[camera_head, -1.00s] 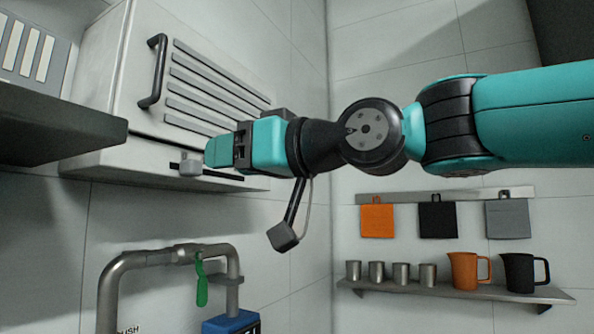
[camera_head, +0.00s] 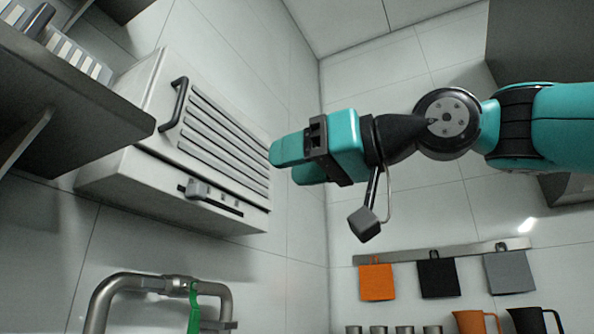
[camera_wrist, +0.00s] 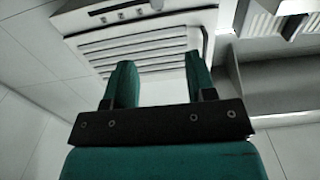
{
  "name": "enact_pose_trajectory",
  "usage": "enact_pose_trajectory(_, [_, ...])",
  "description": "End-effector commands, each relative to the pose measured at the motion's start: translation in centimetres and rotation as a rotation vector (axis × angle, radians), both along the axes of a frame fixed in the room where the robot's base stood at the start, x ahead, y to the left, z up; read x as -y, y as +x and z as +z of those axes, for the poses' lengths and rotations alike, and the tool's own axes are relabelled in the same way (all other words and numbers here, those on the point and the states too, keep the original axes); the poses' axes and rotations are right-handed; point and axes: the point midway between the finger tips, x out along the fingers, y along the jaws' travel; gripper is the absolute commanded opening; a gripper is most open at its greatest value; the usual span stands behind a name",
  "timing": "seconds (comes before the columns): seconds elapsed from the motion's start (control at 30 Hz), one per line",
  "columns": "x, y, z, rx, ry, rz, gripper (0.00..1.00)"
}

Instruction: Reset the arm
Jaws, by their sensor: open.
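My gripper (camera_head: 290,163) is raised in the middle of the head view, its fingers pointing left toward the wall. It is empty. In the wrist view my gripper (camera_wrist: 160,82) shows two teal fingers spread apart with nothing between them. Beyond the fingers is a white wall cabinet (camera_head: 135,180) with a slatted front and a dark handle (camera_head: 175,103). The cabinet also shows in the wrist view (camera_wrist: 150,22). In the head view the fingertips are just right of the cabinet's edge; they look apart from it, but the exact distance is hard to tell.
A dark shelf (camera_head: 60,105) juts out at the upper left. A metal pipe (camera_head: 130,290) with a green lever (camera_head: 194,310) is below the cabinet. Coloured cloths (camera_head: 437,278) hang from a rail (camera_head: 445,252) at lower right, above mugs and cups (camera_head: 470,321).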

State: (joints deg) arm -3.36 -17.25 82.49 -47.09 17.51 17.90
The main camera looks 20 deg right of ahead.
Motion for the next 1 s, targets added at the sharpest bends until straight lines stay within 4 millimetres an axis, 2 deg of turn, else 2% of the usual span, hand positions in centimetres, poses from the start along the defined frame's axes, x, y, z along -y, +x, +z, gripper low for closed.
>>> enact_pose_trajectory(0.57, [0.0, 0.0, -0.1, -0.002, -0.001, 0.000, 0.51])
enact_pose_trajectory(0.67, [0.0, 0.6, -1.5, -0.037, -0.014, -0.005, 0.51])
enact_pose_trajectory(0.77, [-0.1, 1.9, -5.6, -0.138, -0.054, -0.020, 0.51])
enact_pose_trajectory(0.87, [-0.1, 3.0, -12.6, -0.300, -0.131, -0.036, 0.51])
enact_pose_trajectory(0.9, [0.0, 3.1, -15.8, -0.373, -0.169, -0.041, 0.51])
enact_pose_trajectory(0.97, [0.1, 2.7, -20.7, -0.480, -0.232, -0.044, 0.51])
enact_pose_trajectory(1.0, [0.3, 2.2, -23.9, -0.551, -0.276, -0.044, 0.51])
